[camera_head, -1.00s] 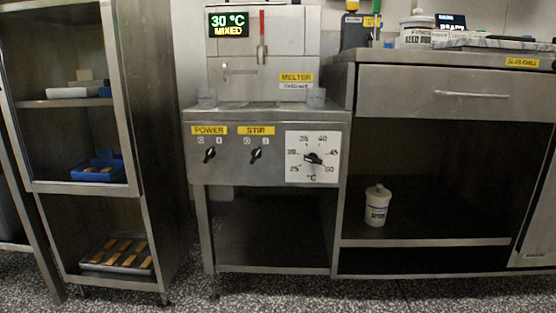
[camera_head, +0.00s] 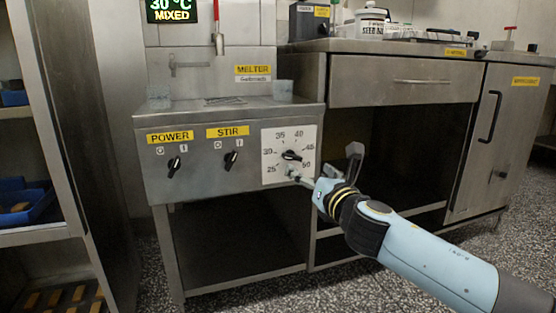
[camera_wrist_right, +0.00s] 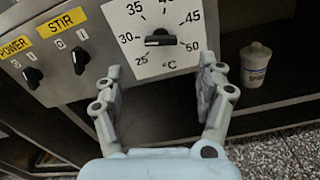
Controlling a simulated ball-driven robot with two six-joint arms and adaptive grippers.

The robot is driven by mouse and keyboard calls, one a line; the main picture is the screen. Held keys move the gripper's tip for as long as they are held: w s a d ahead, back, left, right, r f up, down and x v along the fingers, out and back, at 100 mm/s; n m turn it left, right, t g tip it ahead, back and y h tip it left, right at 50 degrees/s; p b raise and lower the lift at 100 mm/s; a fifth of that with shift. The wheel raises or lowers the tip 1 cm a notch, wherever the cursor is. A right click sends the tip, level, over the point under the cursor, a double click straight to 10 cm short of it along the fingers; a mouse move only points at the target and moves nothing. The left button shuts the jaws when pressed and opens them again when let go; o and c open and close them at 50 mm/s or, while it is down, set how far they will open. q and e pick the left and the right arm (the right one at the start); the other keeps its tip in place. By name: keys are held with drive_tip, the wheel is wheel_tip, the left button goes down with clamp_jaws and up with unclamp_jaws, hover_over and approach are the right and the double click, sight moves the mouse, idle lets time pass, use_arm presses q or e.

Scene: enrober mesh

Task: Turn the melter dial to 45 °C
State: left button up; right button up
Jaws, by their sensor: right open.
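The melter dial is a black knob (camera_head: 291,155) on a white square scale plate (camera_head: 270,173) marked from 25 to 50 °C. In the right wrist view the knob (camera_wrist_right: 160,39) lies nearly level, with a pale mark toward its left end; I cannot tell its exact setting. The melter display (camera_head: 171,10) reads 30 °C, MIXED. My right gripper (camera_head: 322,166) is open at the lower right of the dial. In the right wrist view its fingers (camera_wrist_right: 160,68) spread below the knob, with nothing between them. My left gripper is out of view.
POWER (camera_head: 174,166) and STIR (camera_head: 231,160) switches sit left of the dial. A steel counter (camera_head: 405,95) stands right of the melter, with a white tub (camera_wrist_right: 256,64) on its lower shelf. A rack (camera_head: 38,236) with blue bins stands at the left.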

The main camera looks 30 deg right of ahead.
sight(294, 159)
drive_tip(key=b+x, duration=0.1)
drive_tip(key=x, duration=0.9)
drive_tip(key=shift+s+f+b, duration=0.1)
drive_tip(key=shift+b, duration=0.3)
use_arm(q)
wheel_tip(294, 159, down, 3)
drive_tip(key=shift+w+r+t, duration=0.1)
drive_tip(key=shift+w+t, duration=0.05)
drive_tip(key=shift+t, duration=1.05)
use_arm(e)
drive_tip(key=c, duration=1.2)
